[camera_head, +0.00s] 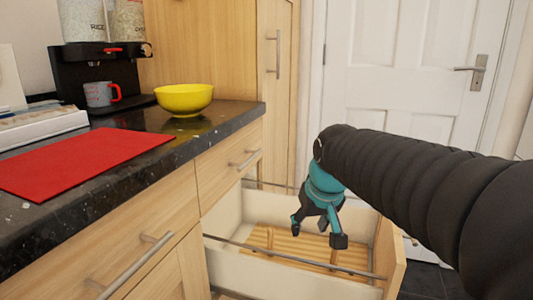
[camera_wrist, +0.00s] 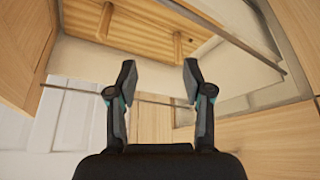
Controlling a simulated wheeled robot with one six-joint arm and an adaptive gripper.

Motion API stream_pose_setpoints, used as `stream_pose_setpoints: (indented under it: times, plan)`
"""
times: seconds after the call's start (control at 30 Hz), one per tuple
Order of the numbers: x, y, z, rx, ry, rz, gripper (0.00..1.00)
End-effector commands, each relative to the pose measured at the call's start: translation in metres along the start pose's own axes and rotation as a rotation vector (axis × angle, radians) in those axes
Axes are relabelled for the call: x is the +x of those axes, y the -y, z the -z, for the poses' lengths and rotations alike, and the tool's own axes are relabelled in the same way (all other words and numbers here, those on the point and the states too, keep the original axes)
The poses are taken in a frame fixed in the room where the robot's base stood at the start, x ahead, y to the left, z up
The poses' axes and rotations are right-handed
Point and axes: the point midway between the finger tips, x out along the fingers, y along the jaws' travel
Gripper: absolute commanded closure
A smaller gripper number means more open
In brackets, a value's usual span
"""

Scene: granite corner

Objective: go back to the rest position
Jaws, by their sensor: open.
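My gripper (camera_head: 318,231) is open and empty. In the head view it hangs over the open lower drawer (camera_head: 245,208), with its fingers pointing down. The drawer has white side walls and a slatted wooden bottom with upright pegs. In the wrist view my gripper (camera_wrist: 158,80) shows two dark fingers spread apart with nothing between them. The wooden drawer bottom (camera_wrist: 120,33) shows beyond the fingertips. My arm comes in from the right in the head view and hides part of the drawer and door.
The dark granite counter (camera_head: 215,122) holds a yellow bowl (camera_head: 184,99), a red mat (camera_head: 75,162), and a grey mug (camera_head: 98,94) at a black coffee machine (camera_head: 75,68). The drawer's metal rail (camera_head: 290,262) and wooden front (camera_head: 391,262) stand close to my gripper. A white door (camera_head: 405,65) is behind.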

Motion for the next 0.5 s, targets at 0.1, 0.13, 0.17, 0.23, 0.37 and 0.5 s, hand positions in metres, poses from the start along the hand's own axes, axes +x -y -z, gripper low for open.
stream_pose_setpoints:
  times: [0.1,0.13,0.17,0.23,0.37,0.5]
  plan:
    - [-0.025,-0.009,-0.040,0.038,-0.014,-0.019,0.49]
    - [-0.029,-0.011,-0.050,0.048,-0.017,-0.023,0.49]
    - [-0.032,-0.013,-0.060,0.058,-0.020,-0.028,0.49]
    - [-0.040,-0.016,-0.084,0.079,-0.028,-0.038,0.49]
    - [-0.049,-0.020,-0.129,0.119,-0.041,-0.057,0.49]
    - [-0.052,-0.022,-0.168,0.153,-0.054,-0.075,0.49]
